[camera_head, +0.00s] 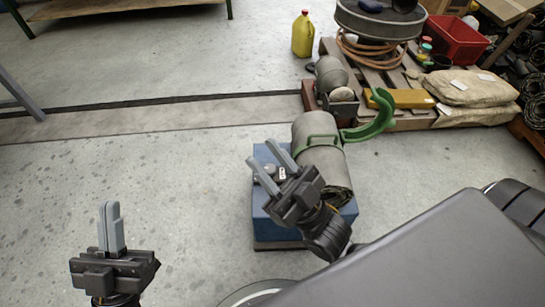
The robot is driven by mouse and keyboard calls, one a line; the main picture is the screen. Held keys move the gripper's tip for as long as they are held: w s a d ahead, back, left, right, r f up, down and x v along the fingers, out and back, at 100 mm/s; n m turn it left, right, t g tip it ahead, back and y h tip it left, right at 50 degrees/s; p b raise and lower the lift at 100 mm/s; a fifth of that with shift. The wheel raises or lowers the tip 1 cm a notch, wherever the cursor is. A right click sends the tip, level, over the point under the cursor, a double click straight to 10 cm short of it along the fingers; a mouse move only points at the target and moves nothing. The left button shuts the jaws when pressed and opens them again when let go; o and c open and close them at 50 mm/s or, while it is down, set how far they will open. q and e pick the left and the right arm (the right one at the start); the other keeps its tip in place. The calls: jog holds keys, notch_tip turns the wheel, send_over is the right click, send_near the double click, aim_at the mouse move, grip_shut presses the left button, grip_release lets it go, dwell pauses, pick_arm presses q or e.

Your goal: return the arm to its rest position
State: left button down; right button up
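My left gripper (109,206) points up the picture over bare floor at lower left. Its two fingers lie side by side, with nothing seen between them. My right gripper (259,152) reaches in from the lower right over a blue box (262,222). Its fingers are apart and hold nothing that I can see. A grey-green sheet roll (320,150) lies on the blue box, just right of the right gripper. The gripper and wrist hide part of the box and perhaps part of the roll.
A green curved hook (376,122) sits beside the roll. Behind is a pallet (405,122) with sacks (470,88), a red crate (455,40) and a coiled hose (365,52). A yellow jug (303,35) stands nearby. Floor at left and centre is clear.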

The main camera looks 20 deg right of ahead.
jog(key=shift+d+m+t+h, duration=0.35)
jog(key=shift+m+t+h, duration=0.05)
jog(key=shift+m+h, duration=0.2)
jog(key=shift+f, duration=0.1)
